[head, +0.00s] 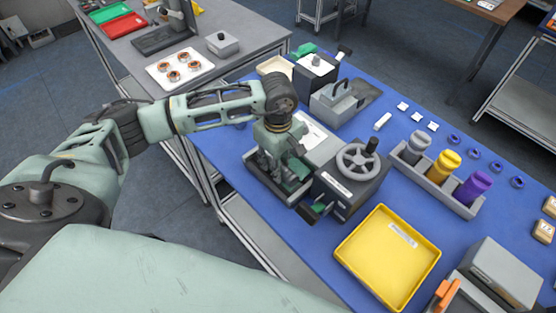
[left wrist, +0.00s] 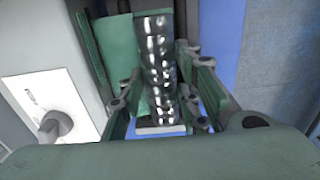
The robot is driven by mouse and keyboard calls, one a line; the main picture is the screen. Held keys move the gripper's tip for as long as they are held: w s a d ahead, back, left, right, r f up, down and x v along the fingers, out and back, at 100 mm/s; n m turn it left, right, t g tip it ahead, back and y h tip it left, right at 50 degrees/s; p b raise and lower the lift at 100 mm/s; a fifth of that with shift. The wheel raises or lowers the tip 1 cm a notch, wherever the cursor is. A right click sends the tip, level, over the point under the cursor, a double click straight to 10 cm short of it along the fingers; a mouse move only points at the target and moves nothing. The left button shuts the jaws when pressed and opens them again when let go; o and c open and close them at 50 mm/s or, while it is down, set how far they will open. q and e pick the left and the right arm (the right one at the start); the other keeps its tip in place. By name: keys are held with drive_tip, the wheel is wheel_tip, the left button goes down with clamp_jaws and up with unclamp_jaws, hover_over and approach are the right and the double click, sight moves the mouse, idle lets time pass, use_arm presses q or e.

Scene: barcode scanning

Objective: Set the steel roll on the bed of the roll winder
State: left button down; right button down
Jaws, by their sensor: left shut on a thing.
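The steel roll (left wrist: 158,60) is a shiny, mirror-like cylinder in the left wrist view. It lies lengthwise between the fingers of my left gripper (left wrist: 160,100), which is shut on it. In the head view my left gripper (head: 284,172) points down over the bed side of the roll winder (head: 335,195), a dark grey machine with a spoked handwheel and green parts. The gripper hides most of the bed and the roll there. I cannot tell whether the roll touches the bed. My right gripper is not in view.
A yellow tray (head: 388,262) lies in front of the winder on the blue table. A grey rack (head: 432,182) with grey, yellow and purple bottles stands to the right. Grey devices (head: 340,102) stand behind. A grey side table (head: 205,85) is at the upper left.

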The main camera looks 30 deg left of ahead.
use_arm(q)
drive_tip(key=c, duration=1.4)
unclamp_jaws()
drive_tip(key=shift+f, duration=0.1)
drive_tip(key=shift+o, duration=0.6)
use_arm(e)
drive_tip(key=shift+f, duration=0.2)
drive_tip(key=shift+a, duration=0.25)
use_arm(q)
drive_tip(key=shift+r, duration=0.25)
drive_tip(key=shift+r+b, duration=0.25)
drive_tip(key=shift+b, duration=0.05)
wheel_tip(320, 180, up, 11)
drive_tip(key=b, duration=0.4)
drive_tip(key=shift+r, duration=0.2)
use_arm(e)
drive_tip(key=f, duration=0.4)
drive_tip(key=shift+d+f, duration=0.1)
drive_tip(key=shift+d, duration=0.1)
use_arm(q)
drive_tip(key=shift+s+f, duration=0.1)
